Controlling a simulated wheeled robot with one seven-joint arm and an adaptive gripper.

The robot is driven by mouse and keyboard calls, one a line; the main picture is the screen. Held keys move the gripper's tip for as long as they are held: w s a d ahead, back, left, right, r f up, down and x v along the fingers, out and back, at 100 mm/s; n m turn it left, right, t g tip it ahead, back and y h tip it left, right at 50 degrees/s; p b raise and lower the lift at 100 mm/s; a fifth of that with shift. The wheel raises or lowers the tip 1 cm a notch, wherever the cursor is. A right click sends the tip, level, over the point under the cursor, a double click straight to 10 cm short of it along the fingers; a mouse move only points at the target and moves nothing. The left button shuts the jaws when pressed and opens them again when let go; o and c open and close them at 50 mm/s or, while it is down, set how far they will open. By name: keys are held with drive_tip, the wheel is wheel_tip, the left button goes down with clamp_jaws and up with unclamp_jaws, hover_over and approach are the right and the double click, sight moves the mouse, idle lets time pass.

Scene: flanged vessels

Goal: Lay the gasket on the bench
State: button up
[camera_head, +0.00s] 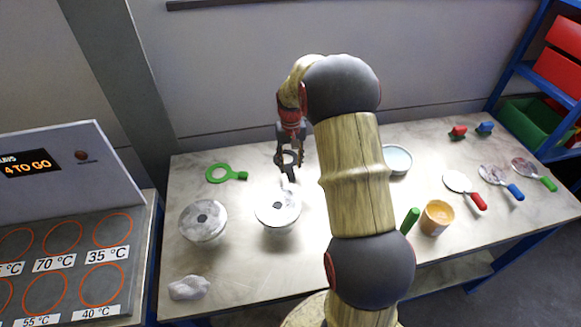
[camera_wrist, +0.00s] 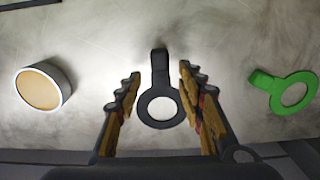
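A dark grey ring gasket with a tab (camera_wrist: 142,107) shows in the wrist view, between the two spread fingers of my gripper (camera_wrist: 160,73). There are gaps on both sides, so the fingers do not close on it. It seems to lie on the bench (camera_head: 250,170), though its exact height is hard to tell. In the head view my gripper (camera_head: 289,158) is low over the back middle of the bench and partly hides the dark gasket. A green ring gasket with a tab (camera_head: 211,179) lies to the left; it also shows at the right of the wrist view (camera_wrist: 264,80).
Two round flanged vessels (camera_head: 203,222) (camera_head: 268,214) stand toward the front left, near a pale lump (camera_head: 189,288). A round tin (camera_head: 398,161), an orange pot (camera_head: 436,220) and several coloured-handled tools (camera_head: 460,183) lie to the right. A heater panel (camera_head: 70,250) stands left of the bench.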

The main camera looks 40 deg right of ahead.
drive_tip(key=s+a+r+p, duration=0.1)
drive_tip(key=a+r, duration=0.2)
drive_tip(key=r, duration=0.3)
drive_tip(key=s+a+r+n+t, duration=0.1)
drive_tip(key=a+r, duration=0.1)
drive_tip(key=r, duration=0.4)
drive_tip(key=s+a+r+p, duration=0.1)
drive_tip(key=a+r, duration=0.2)
drive_tip(key=r, duration=0.3)
drive_tip(key=s+a+r+n+t, duration=0.3)
drive_tip(key=s+a+r, duration=0.5)
drive_tip(key=s+a, duration=0.7)
drive_tip(key=s, duration=0.3)
drive_tip(key=s+a+n+t, duration=0.1)
drive_tip(key=s+a, duration=0.2)
drive_tip(key=s, duration=0.2)
drive_tip(key=shift+a+f+t, duration=0.2)
drive_tip(key=shift+a+t, duration=0.1)
drive_tip(key=shift+a, duration=0.05)
